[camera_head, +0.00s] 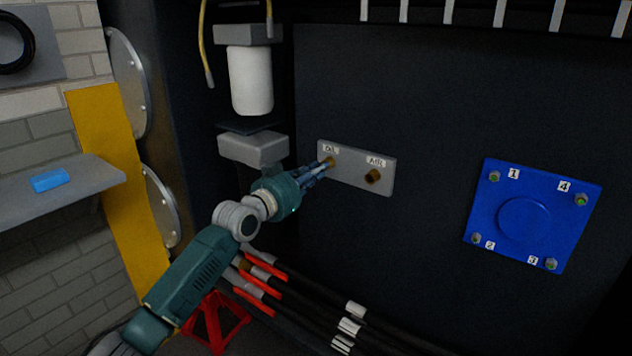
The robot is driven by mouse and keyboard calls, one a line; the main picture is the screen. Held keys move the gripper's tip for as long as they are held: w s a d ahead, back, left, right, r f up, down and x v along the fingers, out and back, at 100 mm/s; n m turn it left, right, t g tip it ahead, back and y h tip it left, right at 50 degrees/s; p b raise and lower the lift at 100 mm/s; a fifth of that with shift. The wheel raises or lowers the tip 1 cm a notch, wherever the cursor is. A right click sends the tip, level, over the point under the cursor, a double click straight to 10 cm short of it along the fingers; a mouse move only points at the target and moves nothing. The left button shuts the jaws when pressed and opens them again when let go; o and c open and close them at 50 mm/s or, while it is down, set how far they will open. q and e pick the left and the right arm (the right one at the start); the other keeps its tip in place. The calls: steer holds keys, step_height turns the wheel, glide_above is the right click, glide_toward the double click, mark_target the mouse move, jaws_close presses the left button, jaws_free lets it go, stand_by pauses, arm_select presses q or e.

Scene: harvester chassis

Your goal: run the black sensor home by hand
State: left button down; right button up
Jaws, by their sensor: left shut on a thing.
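A grey plate (351,176) on the dark chassis wall carries two labelled brass-coloured ports. My left gripper (325,167) is at the left port (331,161), its fingers pointing right and into the plate. It is shut on the black sensor, which the fingers almost wholly hide; only a bit of brass colour shows at the fingertips. How deep the sensor sits in the port cannot be told. The right port (373,176) shows a brown-brass rim and stands clear of the gripper. My right gripper is not in view.
A white canister filter (250,80) hangs above my gripper, over a grey block (252,149). Red-sleeved hoses (262,285) run below my arm. A blue square cover (533,214) with numbered bolts is at right. A shelf (80,190) with a blue block (50,180) is at left.

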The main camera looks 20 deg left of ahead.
arm_select(q)
steer(key=shift+r+m, duration=0.15)
steer(key=shift+m, duration=0.65)
steer(key=c, duration=1.6)
jaws_free()
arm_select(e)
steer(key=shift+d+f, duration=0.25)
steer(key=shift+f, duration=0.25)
arm_select(q)
steer(key=shift+c, duration=0.2)
steer(key=shift+c, duration=0.9)
